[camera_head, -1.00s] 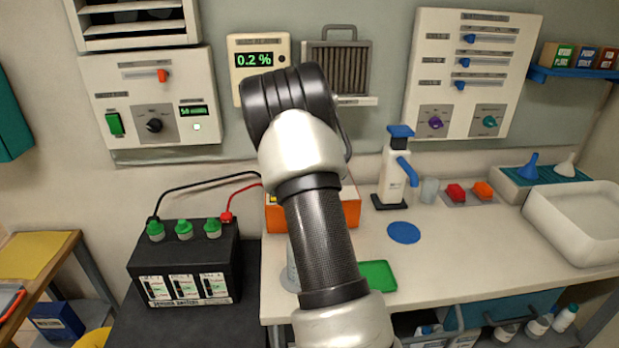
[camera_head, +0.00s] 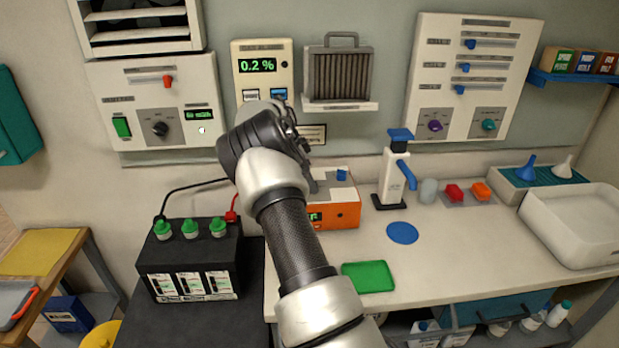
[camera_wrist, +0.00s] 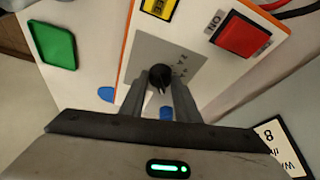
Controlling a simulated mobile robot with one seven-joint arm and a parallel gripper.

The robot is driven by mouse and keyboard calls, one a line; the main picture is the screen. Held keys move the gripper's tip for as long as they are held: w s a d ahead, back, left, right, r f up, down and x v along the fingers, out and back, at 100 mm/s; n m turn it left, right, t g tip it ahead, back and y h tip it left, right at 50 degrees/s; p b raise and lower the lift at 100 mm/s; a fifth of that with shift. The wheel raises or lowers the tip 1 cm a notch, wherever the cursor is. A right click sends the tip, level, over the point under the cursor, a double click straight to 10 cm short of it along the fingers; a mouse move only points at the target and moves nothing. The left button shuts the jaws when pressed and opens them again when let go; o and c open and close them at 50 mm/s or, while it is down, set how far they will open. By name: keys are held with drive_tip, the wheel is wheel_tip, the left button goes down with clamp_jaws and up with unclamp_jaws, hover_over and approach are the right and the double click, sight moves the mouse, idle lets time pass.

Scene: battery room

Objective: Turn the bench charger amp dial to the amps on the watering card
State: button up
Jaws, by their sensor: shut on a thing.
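The bench charger (camera_head: 345,216) is an orange box with a pale top, at the bench's back left, partly hidden by my arm. The wrist view shows its top, with a red ON button (camera_wrist: 243,35), a yellow label and a grey dial plate (camera_wrist: 187,66). The black amp dial (camera_wrist: 160,74) sits between the fingertips of my gripper (camera_wrist: 159,90), which is shut on it. Its scale is too small to read. A black-framed white card (camera_wrist: 282,146), perhaps the watering card, is cut off; an "8" shows. A wall card also shows in the head view (camera_head: 313,133).
A battery (camera_head: 190,264) with green caps stands left of the bench. A white dispenser (camera_head: 395,176) with a blue top stands right of the charger. A green tray (camera_head: 368,276) and a blue disc (camera_head: 402,233) lie in front. The bench's middle right is clear.

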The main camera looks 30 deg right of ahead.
drive_tip(key=shift+m, duration=0.6)
drive_tip(key=shift+f+g, duration=0.1)
drive_tip(key=shift+g, duration=0.2)
drive_tip(key=o, duration=1)
drive_tip(key=p+v, duration=0.1)
drive_tip(key=v, duration=1.1)
drive_tip(key=shift+s, duration=0.15)
